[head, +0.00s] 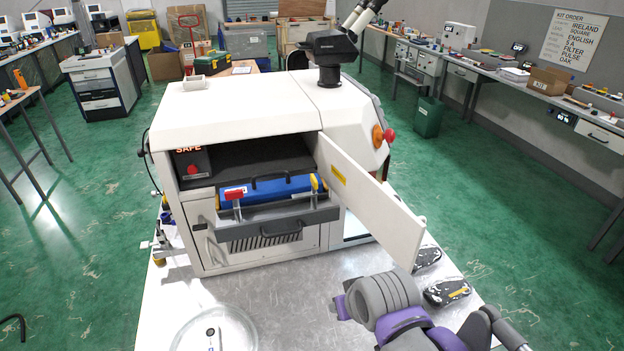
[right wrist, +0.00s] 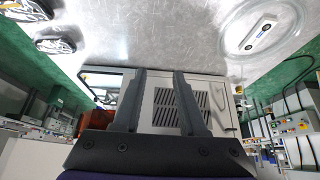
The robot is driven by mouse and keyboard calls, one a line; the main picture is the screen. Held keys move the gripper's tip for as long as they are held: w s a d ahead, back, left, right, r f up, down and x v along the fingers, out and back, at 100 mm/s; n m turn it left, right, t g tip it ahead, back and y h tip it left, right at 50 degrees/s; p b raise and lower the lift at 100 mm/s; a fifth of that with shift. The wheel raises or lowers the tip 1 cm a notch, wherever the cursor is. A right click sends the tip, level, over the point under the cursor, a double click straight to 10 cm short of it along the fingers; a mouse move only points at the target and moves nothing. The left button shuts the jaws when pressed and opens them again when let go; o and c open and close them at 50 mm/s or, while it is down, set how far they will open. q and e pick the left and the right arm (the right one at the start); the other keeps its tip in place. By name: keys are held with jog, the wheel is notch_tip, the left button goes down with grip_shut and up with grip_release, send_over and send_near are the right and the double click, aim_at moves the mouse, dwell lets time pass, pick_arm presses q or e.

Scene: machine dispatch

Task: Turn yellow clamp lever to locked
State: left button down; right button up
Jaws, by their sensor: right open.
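The clamp sits at the front of the white machine (head: 235,110), where a drawer (head: 265,230) stands pulled out with a blue unit (head: 275,188) in it. A yellow lever piece (head: 315,183) shows at the unit's right end, and a red-topped lever (head: 235,195) stands near its left end. The levers' exact settings are too small to tell. My right gripper (right wrist: 160,74) is open and empty, its two dark fingers facing the machine's vented front (right wrist: 180,105). In the head view my right arm is at the lower right, apart from the drawer. My left gripper is not in view.
The machine's white door (head: 372,205) is swung open to the right of the drawer. Black packaged items (head: 447,291) lie on the metal table at right, and a round clear dish (head: 213,330) at the front. A SAFE panel (head: 192,165) is above left.

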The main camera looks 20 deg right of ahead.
jog(key=w+r, duration=0.5)
jog(key=r, duration=0.3)
jog(key=w+r, duration=0.6)
jog(key=r, duration=0.3)
jog(key=g, duration=0.2)
send_near(314, 178)
jog(key=shift+t, duration=0.3)
jog(key=x, duration=0.2)
jog(key=b+x, duration=0.1)
jog(key=x, duration=0.2)
jog(key=b+x, duration=0.1)
jog(key=x, duration=0.1)
jog(key=shift+s+f, duration=0.1)
jog(key=shift+f, duration=0.4)
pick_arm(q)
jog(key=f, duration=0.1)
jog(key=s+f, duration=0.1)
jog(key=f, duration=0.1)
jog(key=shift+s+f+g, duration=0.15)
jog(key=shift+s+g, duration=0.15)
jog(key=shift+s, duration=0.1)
pick_arm(e)
jog(key=shift+f, duration=0.3)
jog(key=shift+c, duration=0.2)
grip_shut()
